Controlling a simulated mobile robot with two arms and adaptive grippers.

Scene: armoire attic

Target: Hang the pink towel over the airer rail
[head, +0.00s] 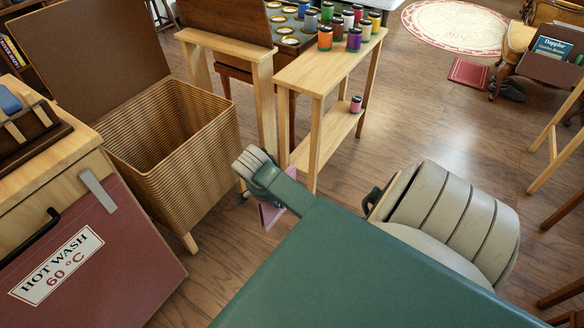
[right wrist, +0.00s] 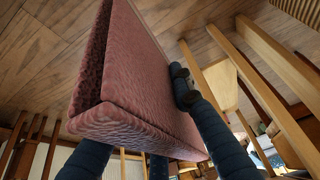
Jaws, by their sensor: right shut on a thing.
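The pink towel (right wrist: 140,70) is a folded, thick pad in the right wrist view. My right gripper (right wrist: 145,112) is shut on it, with dark fingers on both sides. In the head view a small part of the towel (head: 270,215) shows below my green arm link, and the fingers are mostly hidden. It is held in the air, left of centre, near the front of the light wooden stands. A light wooden frame with a flat top bar (head: 225,45) stands behind the basket; I cannot tell whether it is the airer. My left gripper is not in view.
An open wicker laundry basket (head: 165,135) with a raised lid stands left of the towel. A red "Hot wash" door (head: 95,240) is at lower left. A narrow shelf (head: 310,75) holds several thread spools. More wooden legs (head: 555,150) stand at right. Floor between is clear.

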